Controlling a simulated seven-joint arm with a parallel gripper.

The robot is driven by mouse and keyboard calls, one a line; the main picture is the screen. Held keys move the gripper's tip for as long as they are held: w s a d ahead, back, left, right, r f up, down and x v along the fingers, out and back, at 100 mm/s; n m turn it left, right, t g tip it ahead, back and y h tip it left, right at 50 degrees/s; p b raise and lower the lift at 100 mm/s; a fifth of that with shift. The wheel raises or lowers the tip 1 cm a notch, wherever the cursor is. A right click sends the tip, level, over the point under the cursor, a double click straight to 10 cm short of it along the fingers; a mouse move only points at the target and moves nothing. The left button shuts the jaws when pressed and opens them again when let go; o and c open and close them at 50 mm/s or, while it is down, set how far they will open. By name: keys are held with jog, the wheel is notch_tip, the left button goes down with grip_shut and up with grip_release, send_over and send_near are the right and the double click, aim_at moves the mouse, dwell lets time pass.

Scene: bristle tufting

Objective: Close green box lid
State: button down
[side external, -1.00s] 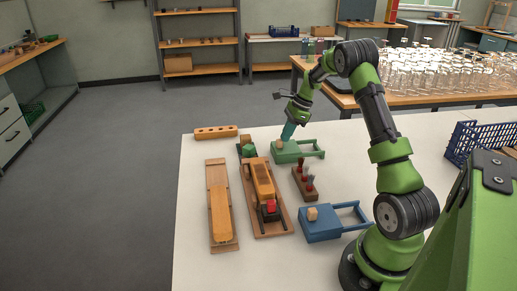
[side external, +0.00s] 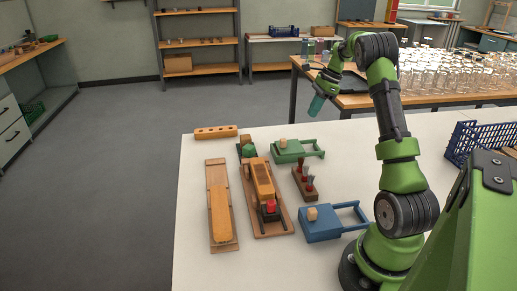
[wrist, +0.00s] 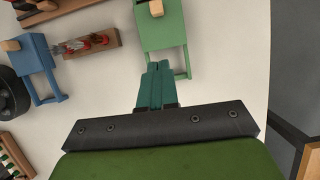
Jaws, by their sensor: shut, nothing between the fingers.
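The green box (side external: 290,151) stands at the far side of the white table, with a wooden block (side external: 283,143) on its top and a green frame-like handle (side external: 313,148) on its right. Its lid appears flat on top. My gripper (side external: 316,104) is raised in the air behind and above the box, apart from it. In the wrist view, the teal fingers (wrist: 155,88) are together and empty. The green box (wrist: 160,27) lies beyond them, its frame partly hidden behind the fingers.
A blue box (side external: 320,226) with a similar frame stands nearer. A wooden holder (side external: 304,184) with red-handled tools sits between the boxes. Wooden boards with orange blocks (side external: 221,212) lie at left. A blue crate (side external: 478,142) is at right.

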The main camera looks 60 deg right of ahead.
jog(key=s+d+f+m+t+y, duration=0.1)
jog(key=s+d+f+y, duration=0.1)
jog(key=s+d+f, duration=0.2)
jog(key=n+t+y, duration=0.1)
jog(key=t, duration=0.1)
send_near(294, 145)
jog(key=x, duration=0.4)
jog(key=shift+s+a+r, duration=0.1)
jog(key=shift+a+r, duration=0.05)
jog(key=shift+w+a, duration=1.15)
jog(key=shift+w, duration=0.05)
jog(key=shift+w+a, duration=0.3)
